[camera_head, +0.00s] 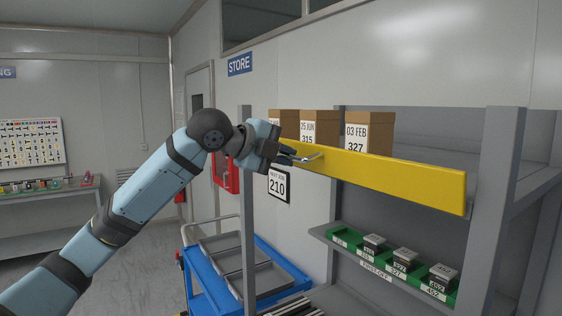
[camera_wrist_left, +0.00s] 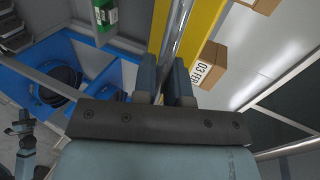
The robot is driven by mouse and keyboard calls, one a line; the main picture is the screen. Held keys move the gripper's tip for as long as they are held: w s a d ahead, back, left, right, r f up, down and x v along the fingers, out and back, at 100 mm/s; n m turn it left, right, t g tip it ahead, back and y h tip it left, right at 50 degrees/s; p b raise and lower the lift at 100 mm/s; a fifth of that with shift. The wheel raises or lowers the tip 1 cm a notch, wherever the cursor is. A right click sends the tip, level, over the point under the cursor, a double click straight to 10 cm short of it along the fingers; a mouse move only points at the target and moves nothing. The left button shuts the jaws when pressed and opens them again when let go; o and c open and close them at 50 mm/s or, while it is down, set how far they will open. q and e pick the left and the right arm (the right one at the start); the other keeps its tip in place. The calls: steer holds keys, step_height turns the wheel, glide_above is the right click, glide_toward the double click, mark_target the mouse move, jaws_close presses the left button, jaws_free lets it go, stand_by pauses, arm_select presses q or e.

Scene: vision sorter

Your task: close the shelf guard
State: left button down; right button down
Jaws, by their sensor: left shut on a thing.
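The shelf guard (camera_head: 400,179) is a long yellow bar across the front of the shelf, and its right end stands out in front of the right post. A metal handle (camera_head: 303,157) is on its left part. My left gripper (camera_head: 292,154) is shut on this handle. In the left wrist view the two fingers (camera_wrist_left: 166,88) sit on either side of the metal handle bar (camera_wrist_left: 176,35), with the yellow guard (camera_wrist_left: 202,40) behind it.
Several brown boxes (camera_head: 319,127) with date labels stand behind the guard. A green tray (camera_head: 392,267) with small labelled parts lies on the lower shelf. A blue cart (camera_head: 205,284) with grey trays stands below my left arm. A grey post (camera_head: 246,190) rises beside my gripper.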

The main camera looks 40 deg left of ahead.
arm_select(q)
steer(key=shift+w+d+r+g+y, duration=0.1)
steer(key=shift+w+r+g+y, duration=0.15)
steer(key=shift+g, duration=0.35)
steer(key=shift+w+d+r+g+y, duration=0.15)
steer(key=shift+w+r+g, duration=0.1)
steer(key=shift+g, duration=0.35)
arm_select(e)
steer(key=shift+w+a+r, duration=0.1)
steer(key=shift+w+r, duration=0.05)
steer(key=shift+r, duration=0.15)
steer(key=shift+f, duration=0.25)
arm_select(q)
steer(key=c, duration=1.3)
jaws_free()
steer(key=shift+o, duration=0.6)
